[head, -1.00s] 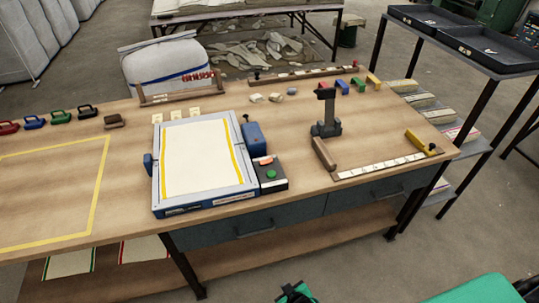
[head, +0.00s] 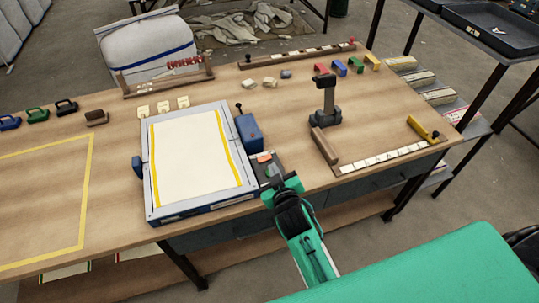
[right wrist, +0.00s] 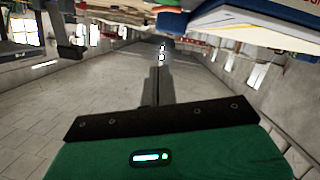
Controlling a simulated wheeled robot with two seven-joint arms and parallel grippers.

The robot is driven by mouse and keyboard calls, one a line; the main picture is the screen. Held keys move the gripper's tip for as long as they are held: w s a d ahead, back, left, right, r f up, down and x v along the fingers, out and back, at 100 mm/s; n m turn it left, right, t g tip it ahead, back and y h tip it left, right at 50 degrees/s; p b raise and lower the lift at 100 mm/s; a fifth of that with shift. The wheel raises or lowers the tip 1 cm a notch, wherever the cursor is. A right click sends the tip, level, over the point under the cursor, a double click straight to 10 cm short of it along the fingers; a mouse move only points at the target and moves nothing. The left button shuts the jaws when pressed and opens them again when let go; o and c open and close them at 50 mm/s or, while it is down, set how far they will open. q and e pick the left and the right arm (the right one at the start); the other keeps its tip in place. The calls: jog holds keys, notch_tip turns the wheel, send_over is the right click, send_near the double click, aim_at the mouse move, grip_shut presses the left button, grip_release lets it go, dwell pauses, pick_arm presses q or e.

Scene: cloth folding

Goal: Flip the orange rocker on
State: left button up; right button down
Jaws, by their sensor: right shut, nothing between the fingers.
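The orange rocker (head: 264,157) sits on top of a small dark control box (head: 256,171) at the right side of the blue-edged press frame. Its tilt is too small to read. A green button (head: 268,170) on the same box is partly hidden by my right gripper. My right gripper (head: 282,186) is shut and empty, at the front edge of the box, a little nearer to me than the rocker. In the right wrist view its closed fingers (right wrist: 158,86) point ahead with nothing between them. My left gripper is not in view.
The press frame (head: 146,185) holds a cream cloth with yellow strips. A blue block (head: 249,132) stands behind the control box.

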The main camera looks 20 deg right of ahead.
jog(key=shift+w+f, duration=0.1)
jog(key=shift+w, duration=0.45)
jog(key=p, duration=0.2)
send_over(270, 158)
jog(key=s+a, duration=0.2)
jog(key=shift+d+f, duration=0.1)
jog(key=shift+f, duration=0.85)
jog(key=f, duration=0.2)
jog(key=d+f+p, duration=0.1)
jog(key=shift+w, duration=0.25)
jog(key=shift+d+f, duration=0.15)
jog(key=shift+f, duration=0.4)
